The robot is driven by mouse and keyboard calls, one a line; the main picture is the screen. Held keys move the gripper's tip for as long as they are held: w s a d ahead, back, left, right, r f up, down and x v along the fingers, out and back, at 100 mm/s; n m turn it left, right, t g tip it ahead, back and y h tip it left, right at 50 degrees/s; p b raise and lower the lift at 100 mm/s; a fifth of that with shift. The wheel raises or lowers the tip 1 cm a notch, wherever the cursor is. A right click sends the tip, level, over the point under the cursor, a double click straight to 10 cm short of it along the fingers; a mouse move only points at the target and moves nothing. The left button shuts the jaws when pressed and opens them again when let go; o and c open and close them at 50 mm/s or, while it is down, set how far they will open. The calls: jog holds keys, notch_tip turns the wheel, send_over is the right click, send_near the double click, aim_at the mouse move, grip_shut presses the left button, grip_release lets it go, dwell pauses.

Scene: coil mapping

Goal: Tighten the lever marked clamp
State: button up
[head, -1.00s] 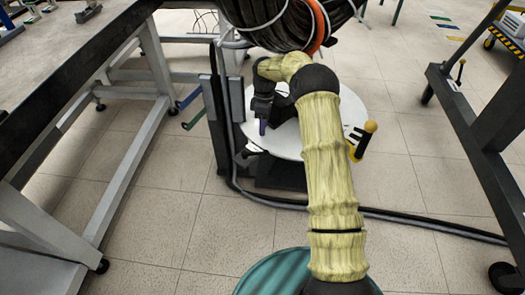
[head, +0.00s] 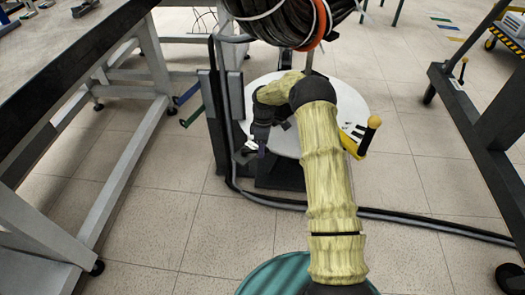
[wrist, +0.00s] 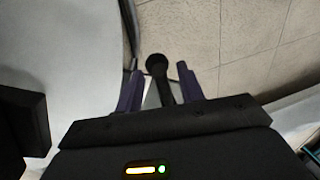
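A dark lever with a round black knob (wrist: 156,65) shows in the wrist view. My gripper (wrist: 159,85) has its two purple fingers apart, one on each side of the lever's shaft. Small gaps show between the shaft and the fingers, and the knob sits just past the fingertips. In the head view my gripper (head: 262,149) points down at the near left edge of a white round plate (head: 345,98). There the lever is mostly hidden by my gripper. I can read no clamp marking.
A coil of dark cable (head: 275,20) hangs above the plate. A post (head: 219,120) rises at its left. Workbenches flank both sides, and black cable (head: 400,217) crosses the tiled floor.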

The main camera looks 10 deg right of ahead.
jog(key=shift+f, duration=0.25)
grip_shut()
jog(key=shift+d, duration=0.2)
